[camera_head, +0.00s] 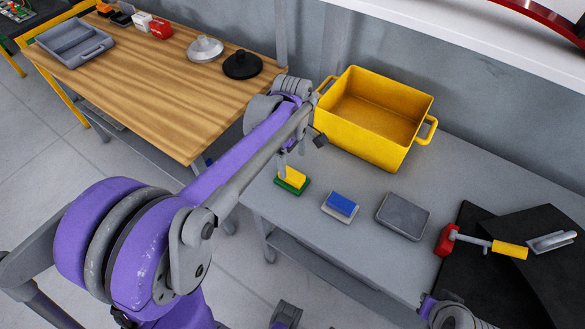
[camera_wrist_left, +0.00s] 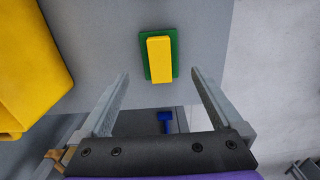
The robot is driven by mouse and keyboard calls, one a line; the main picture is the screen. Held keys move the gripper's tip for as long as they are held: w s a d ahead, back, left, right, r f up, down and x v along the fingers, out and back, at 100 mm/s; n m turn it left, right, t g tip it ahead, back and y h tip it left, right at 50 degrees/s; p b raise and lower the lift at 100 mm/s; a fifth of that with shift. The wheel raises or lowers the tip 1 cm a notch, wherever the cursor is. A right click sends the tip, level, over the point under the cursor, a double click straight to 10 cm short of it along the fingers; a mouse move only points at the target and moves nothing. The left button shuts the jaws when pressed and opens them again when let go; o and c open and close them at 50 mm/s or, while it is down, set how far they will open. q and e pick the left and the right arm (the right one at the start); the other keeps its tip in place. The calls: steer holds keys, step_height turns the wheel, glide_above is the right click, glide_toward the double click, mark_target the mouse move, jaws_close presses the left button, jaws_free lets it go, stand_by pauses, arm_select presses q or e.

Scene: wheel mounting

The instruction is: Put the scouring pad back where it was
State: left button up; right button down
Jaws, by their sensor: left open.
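The scouring pad seems to be the yellow block on a green base (camera_head: 291,182) on the grey table, near its left end. It also shows in the left wrist view (camera_wrist_left: 159,57), flat on the table. My left gripper (camera_head: 292,163) is just above it in the head view, its fingers pointing down. In the left wrist view the gripper (camera_wrist_left: 160,75) is open and empty, with the pad beyond and between the fingertips, not gripped. Part of the pad is behind a finger in the head view.
A yellow bin (camera_head: 392,150) stands behind the pad. A wooden table (camera_head: 160,85) stands left.

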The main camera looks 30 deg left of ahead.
mark_target(292, 174)
arm_select(q)
steer(key=s+d+r+m+t, duration=0.3)
steer(key=s+d+m, duration=0.1)
steer(key=s+m, duration=0.4)
steer(key=s+d+f+m+t, duration=0.2)
steer(key=s+f+m, duration=0.2)
steer(key=s+m, duration=0.4)
steer(key=shift+s+d+f+m, duration=0.15)
steer(key=shift+s+d+m, duration=0.25)
steer(key=shift+m, duration=0.2)
steer(key=r+p, duration=0.3)
steer(key=shift+w, duration=0.4)
